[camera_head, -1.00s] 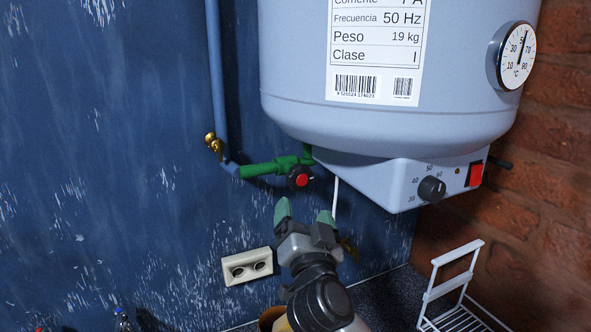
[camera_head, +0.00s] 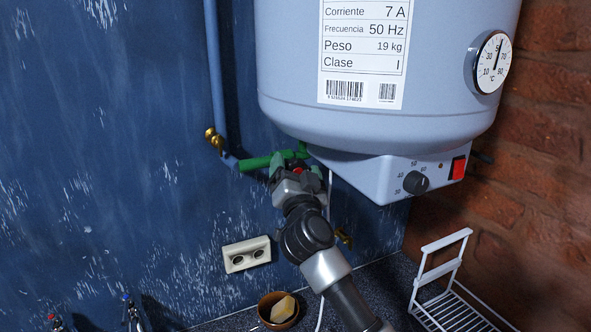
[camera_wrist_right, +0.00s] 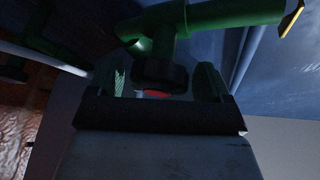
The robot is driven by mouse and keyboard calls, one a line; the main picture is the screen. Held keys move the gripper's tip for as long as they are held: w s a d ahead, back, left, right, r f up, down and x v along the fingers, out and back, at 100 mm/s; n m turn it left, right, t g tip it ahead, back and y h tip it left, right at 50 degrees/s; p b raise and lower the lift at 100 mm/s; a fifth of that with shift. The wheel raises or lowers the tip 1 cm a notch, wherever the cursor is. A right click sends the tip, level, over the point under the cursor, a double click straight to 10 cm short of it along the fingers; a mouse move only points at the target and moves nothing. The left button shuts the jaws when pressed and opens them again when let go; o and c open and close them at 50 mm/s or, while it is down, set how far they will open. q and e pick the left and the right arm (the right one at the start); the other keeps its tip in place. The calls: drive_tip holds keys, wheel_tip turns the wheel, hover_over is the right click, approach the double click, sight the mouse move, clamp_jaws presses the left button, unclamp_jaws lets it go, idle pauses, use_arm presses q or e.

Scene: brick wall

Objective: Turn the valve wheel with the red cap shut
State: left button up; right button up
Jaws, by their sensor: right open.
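The valve wheel is dark with a red cap (camera_head: 297,170) and sits on a green pipe (camera_head: 256,163) below the water heater. My right gripper (camera_head: 291,163) is up at the wheel and hides most of it in the head view. In the right wrist view, the dark wheel (camera_wrist_right: 160,78) with its red cap (camera_wrist_right: 157,93) lies between the two open green fingertips of my right gripper (camera_wrist_right: 162,84). I cannot tell whether the fingers touch the wheel. My left gripper is not in view.
The heater (camera_head: 385,105) hangs just above my right gripper, with a dark knob (camera_head: 415,182) and red switch (camera_head: 457,168). A wall socket (camera_head: 246,254) is below left. A bowl (camera_head: 277,311) and white rack (camera_head: 440,290) stand on the counter. A brass fitting (camera_head: 214,138) is left.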

drive_tip(key=shift+c, duration=0.6)
drive_tip(key=shift+w, duration=0.1)
drive_tip(key=shift+c, duration=1.3)
drive_tip(key=shift+f, duration=0.1)
drive_tip(key=c, duration=0.5)
drive_tip(key=shift+m, duration=0.4)
drive_tip(key=m+h, duration=0.1)
drive_tip(key=m, duration=0.1)
drive_tip(key=m+g+h, duration=0.1)
drive_tip(key=m, duration=0.1)
drive_tip(key=shift+m+g+h, duration=0.3)
drive_tip(key=shift+m+h, duration=0.1)
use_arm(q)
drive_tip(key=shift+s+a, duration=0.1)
use_arm(e)
drive_tip(key=shift+m+g, duration=0.5)
drive_tip(key=shift+m, duration=0.7)
drive_tip(key=shift+h, duration=0.3)
drive_tip(key=shift+f, duration=0.1)
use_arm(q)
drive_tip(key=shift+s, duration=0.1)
use_arm(e)
drive_tip(key=o, duration=0.9)
drive_tip(key=shift+d, duration=0.1)
